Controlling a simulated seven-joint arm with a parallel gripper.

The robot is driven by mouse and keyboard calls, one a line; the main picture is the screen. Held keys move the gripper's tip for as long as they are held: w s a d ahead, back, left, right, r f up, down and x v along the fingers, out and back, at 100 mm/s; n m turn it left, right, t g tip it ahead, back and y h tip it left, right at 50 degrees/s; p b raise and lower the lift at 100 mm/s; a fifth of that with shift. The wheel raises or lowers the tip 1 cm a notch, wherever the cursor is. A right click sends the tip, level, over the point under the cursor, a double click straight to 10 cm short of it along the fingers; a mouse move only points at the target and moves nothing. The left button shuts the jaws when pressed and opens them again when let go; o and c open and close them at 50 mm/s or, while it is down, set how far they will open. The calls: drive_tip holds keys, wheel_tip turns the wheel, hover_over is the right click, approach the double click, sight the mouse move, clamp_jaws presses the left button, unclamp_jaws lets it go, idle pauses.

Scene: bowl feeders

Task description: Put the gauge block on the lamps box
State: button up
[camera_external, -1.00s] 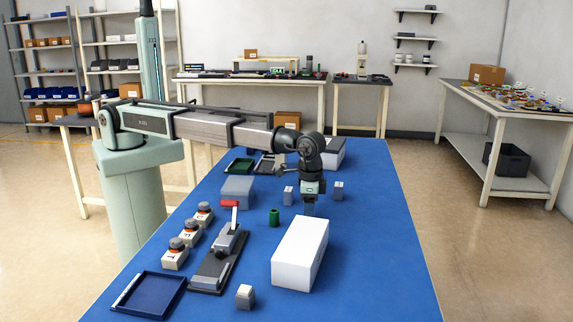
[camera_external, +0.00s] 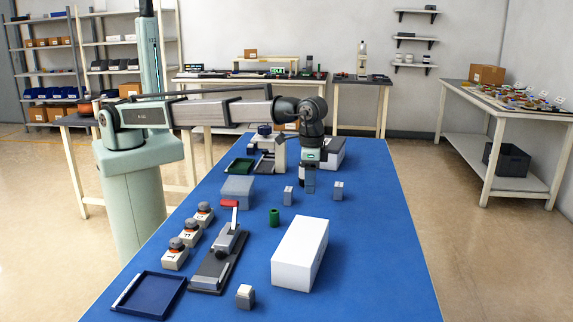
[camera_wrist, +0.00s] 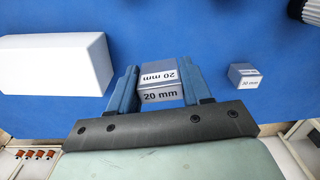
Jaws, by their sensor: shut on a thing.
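My gripper (camera_external: 310,188) is above the blue table with its fingers pointing down. In the wrist view its two blue fingers (camera_wrist: 151,88) are shut on a grey gauge block (camera_wrist: 158,82) marked "20 mm". The block seems to be clear of the table. No lamps label is readable on any box, so I cannot tell which is the lamps box. A long white box (camera_external: 300,252) is nearest in front of the gripper; a white box also shows at left in the wrist view (camera_wrist: 55,64). A grey box (camera_external: 238,189) is to the left, and a grey-topped white box (camera_external: 331,154) stands behind.
Small grey blocks stand close by on the left (camera_external: 288,196) and right (camera_external: 338,190), another at the front (camera_external: 245,296). The right side is clear.

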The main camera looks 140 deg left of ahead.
drive_tip(key=s+a+r+n, duration=0.15)
drive_tip(key=s+a, duration=0.35)
drive_tip(key=a, duration=0.5)
wheel_tip(320, 180, up, 8)
drive_tip(key=m, duration=0.2)
hover_over(326, 141)
drive_tip(key=shift+w+d+f, duration=0.1)
drive_tip(key=shift+d+f, duration=0.05)
drive_tip(key=shift+f, duration=2.35)
drive_tip(key=shift+w+d+f, duration=0.1)
drive_tip(key=shift+d+f, duration=0.05)
drive_tip(key=shift+f, duration=2.3)
drive_tip(key=shift+f, duration=0.2)
drive_tip(key=o, duration=1.1)
drive_tip(key=shift+r, duration=0.15)
